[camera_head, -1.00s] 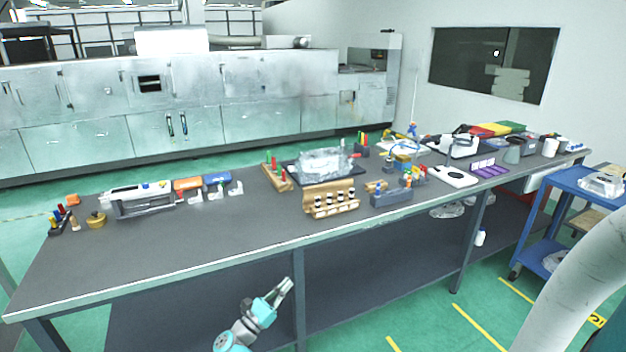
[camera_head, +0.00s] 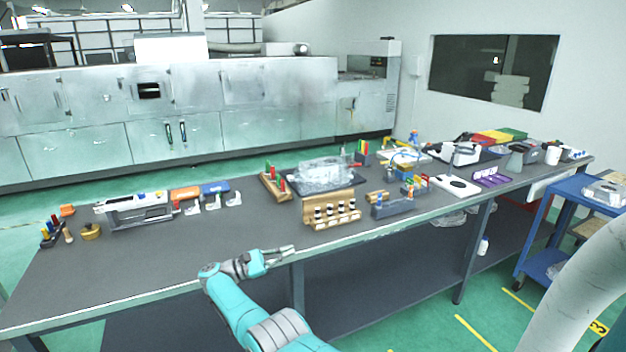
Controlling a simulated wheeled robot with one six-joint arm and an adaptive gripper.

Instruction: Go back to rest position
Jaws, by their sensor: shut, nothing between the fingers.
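My gripper (camera_head: 285,252) is at the front edge of the long grey workbench (camera_head: 130,268), near the middle of the picture. Its fingers are together, with nothing between them, and point to the right. My teal and grey arm reaches up to it from the bottom of the picture. The gripper overlaps the bench's front rim in this view; I cannot tell how far above or in front of the rim it is.
Behind the gripper stand a wooden rack with several bottles (camera_head: 332,212) and a clear casting on a black tray (camera_head: 322,175). A blue cart (camera_head: 570,215) stands at the right. The bench's left front is bare.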

